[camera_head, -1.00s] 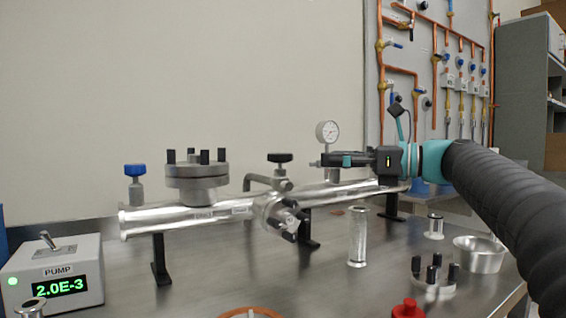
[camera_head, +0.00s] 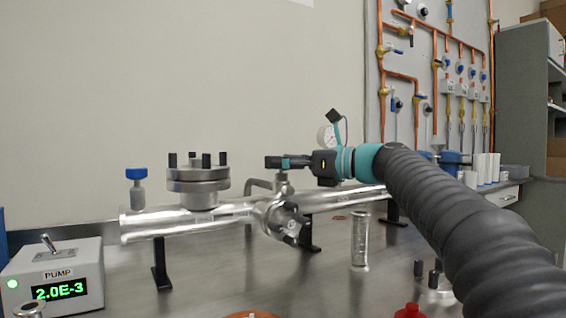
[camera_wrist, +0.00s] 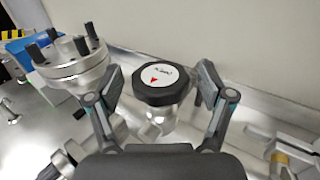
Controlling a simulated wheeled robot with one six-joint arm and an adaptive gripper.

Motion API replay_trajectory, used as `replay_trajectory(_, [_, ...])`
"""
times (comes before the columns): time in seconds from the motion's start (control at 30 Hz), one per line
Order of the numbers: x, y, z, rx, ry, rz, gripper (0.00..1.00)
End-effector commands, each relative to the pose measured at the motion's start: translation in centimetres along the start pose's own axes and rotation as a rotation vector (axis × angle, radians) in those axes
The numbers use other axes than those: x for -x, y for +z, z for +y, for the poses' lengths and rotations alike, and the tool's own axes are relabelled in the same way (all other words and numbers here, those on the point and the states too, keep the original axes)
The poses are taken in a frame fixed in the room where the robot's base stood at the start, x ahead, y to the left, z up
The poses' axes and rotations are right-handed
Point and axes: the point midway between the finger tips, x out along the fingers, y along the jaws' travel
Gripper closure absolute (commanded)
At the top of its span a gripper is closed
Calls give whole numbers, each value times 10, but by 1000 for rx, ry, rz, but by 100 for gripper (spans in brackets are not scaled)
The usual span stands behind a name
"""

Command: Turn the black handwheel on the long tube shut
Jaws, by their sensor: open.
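The long silver tube (camera_head: 160,222) lies on black stands across the table. The black handwheel (camera_wrist: 162,84), with a white disc and a red arrow on top, shows in the wrist view on its silver valve body. In the head view my gripper (camera_head: 274,162) hides the handwheel, and only the valve neck (camera_head: 282,186) shows under it. In the wrist view my gripper (camera_wrist: 160,76) is open, with one finger on each side of the handwheel. Small gaps seem to remain between fingers and rim.
A bolted flange (camera_head: 198,178) stands left of the handwheel, with a blue-knobbed valve (camera_head: 136,185) beyond it. A round gauge (camera_head: 325,136) is behind my wrist. A pump box (camera_head: 55,275) reads 2.0E-3. A clear cylinder (camera_head: 360,240) stands in front of the tube.

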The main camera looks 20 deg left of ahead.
Motion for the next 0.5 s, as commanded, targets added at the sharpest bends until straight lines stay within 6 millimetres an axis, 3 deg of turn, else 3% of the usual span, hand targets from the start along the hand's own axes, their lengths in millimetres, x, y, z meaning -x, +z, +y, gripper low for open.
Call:
replay_trajectory(0.07, [0, 0, 0, 0, 0, 0, 20])
replay_trajectory(0.1, [0, 0, 0, 0, 0, 0, 25])
replay_trajectory(0.33, [0, 0, 0, 0, 1, 0, 80])
replay_trajectory(0.5, [0, 0, 0, 0, -3, 0, 80])
